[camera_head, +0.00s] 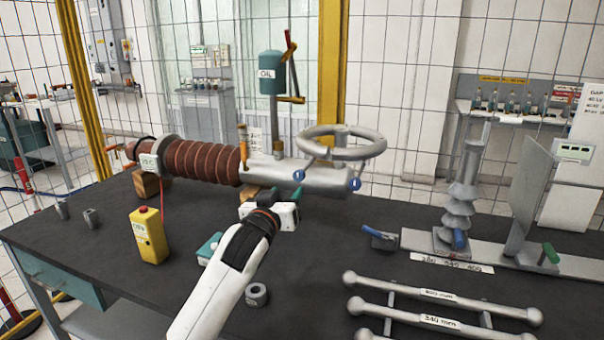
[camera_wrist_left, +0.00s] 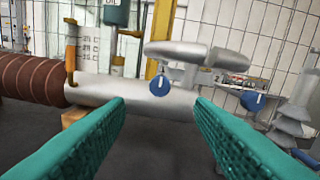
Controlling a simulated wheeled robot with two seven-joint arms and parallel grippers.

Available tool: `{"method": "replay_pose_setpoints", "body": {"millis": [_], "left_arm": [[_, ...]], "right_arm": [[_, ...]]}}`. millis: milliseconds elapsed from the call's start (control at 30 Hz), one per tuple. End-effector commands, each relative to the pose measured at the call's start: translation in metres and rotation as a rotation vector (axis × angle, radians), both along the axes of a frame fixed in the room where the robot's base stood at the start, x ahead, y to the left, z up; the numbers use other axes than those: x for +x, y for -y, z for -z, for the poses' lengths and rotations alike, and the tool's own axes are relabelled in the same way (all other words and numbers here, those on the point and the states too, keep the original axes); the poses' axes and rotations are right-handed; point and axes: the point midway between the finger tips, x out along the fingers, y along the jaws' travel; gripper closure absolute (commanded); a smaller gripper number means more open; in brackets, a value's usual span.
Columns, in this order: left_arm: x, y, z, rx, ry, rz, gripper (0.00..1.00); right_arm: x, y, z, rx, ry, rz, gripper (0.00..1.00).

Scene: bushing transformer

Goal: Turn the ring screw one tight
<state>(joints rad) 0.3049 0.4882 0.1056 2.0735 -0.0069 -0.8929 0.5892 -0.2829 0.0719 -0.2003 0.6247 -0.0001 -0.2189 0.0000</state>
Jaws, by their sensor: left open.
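The bushing (camera_head: 205,164) lies across the table, with brown ribs and a silver end. A grey metal ring (camera_head: 344,143) sits above that end. Two blue round screw knobs with white marks show under the ring: the left knob (camera_head: 299,176) and the right knob (camera_head: 355,184). The left wrist view shows the left knob (camera_wrist_left: 159,85) straight ahead between my fingers, and the right knob (camera_wrist_left: 252,101) farther right. My left gripper (camera_head: 285,210) is in front of the silver end, below the knobs. Its teal fingers (camera_wrist_left: 160,108) are apart and empty, not touching either knob. My right gripper is out of view.
A yellow box with a red button (camera_head: 149,235) stands left of my arm. A small grey nut (camera_head: 257,294) lies right of it. Silver bars (camera_head: 430,294) lie front right. A ribbed grey insulator (camera_head: 460,200) stands on the right. An oil can (camera_head: 271,74) rises behind the bushing.

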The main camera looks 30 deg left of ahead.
Motion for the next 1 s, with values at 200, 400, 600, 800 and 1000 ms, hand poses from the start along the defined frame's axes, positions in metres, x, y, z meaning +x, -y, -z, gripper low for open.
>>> {"method": "replay_pose_setpoints", "body": {"millis": [200,400,600,800,1000], "left_arm": [[0.040,-0.012,-0.002,0.000,-0.001,-0.003,0.51],[0.075,-0.022,-0.001,0.001,-0.002,-0.003,0.51],[0.096,-0.027,0.000,0.000,-0.002,-0.002,0.51],[0.103,-0.029,0.001,0.002,-0.002,-0.001,0.51],[0.103,-0.029,0.001,0.001,-0.001,-0.001,0.51]], "right_arm": [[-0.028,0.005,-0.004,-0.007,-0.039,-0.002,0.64],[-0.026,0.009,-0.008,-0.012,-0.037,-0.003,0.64],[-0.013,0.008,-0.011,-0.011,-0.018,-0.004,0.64],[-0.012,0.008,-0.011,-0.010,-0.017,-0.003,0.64],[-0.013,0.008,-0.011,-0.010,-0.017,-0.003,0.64]]}}
